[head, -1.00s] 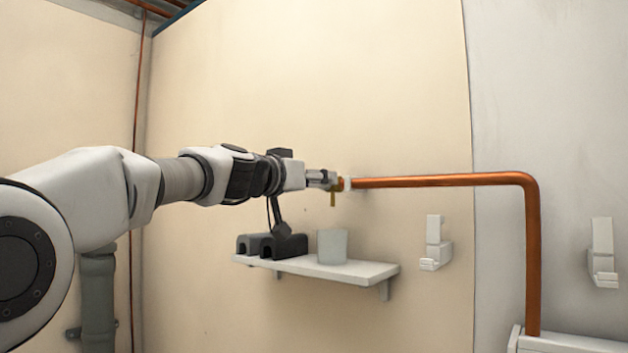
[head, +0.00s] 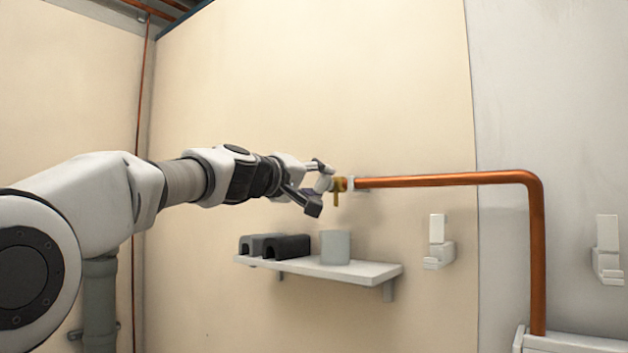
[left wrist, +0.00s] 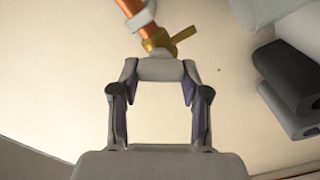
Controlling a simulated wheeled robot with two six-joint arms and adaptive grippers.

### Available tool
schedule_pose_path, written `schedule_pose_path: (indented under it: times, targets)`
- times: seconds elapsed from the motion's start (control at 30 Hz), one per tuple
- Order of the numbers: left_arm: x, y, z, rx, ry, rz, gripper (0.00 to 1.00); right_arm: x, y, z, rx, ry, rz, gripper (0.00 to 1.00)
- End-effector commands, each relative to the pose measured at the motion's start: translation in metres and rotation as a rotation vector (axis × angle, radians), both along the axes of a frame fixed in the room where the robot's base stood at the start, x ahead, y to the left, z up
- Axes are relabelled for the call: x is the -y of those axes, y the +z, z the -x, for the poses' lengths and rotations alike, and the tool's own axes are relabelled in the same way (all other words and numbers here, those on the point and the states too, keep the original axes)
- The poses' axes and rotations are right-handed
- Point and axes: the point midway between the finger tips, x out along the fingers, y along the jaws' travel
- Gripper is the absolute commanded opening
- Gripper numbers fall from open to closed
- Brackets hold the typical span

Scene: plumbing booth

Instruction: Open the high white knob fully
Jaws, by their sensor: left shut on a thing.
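The white knob (left wrist: 160,69) sits on a brass valve (left wrist: 156,42) at the end of a copper pipe, high on the wall. In the head view the brass valve (head: 338,186) has a spout hanging straight down. My left gripper (left wrist: 160,78) is shut on the knob, with one finger against each side of it. In the head view my left gripper (head: 324,178) hides part of the knob, and its fingers look tilted. My right gripper is in neither view.
The copper pipe (head: 440,180) runs right from the valve, then bends down. Below is a shelf (head: 360,272) with a grey cup (head: 335,246) and a black arched block (head: 287,247). White wall brackets (head: 438,243) are further right. The wall above the pipe is clear.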

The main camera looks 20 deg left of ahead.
Motion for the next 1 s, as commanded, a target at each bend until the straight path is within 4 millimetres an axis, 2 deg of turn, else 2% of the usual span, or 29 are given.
schedule_pose_path:
  times: [0.5,0.7,1.0]
  targets:
    - [0.0004,0.0,-0.0001,-0.152,-0.002,0.422,0.11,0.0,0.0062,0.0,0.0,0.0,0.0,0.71]
    - [0.0004,0.0002,0.0001,-0.187,-0.003,0.525,0.11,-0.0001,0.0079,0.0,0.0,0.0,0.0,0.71]
    - [0.0,0.0008,0.0005,-0.207,-0.004,0.587,0.11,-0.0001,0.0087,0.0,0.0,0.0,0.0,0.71]
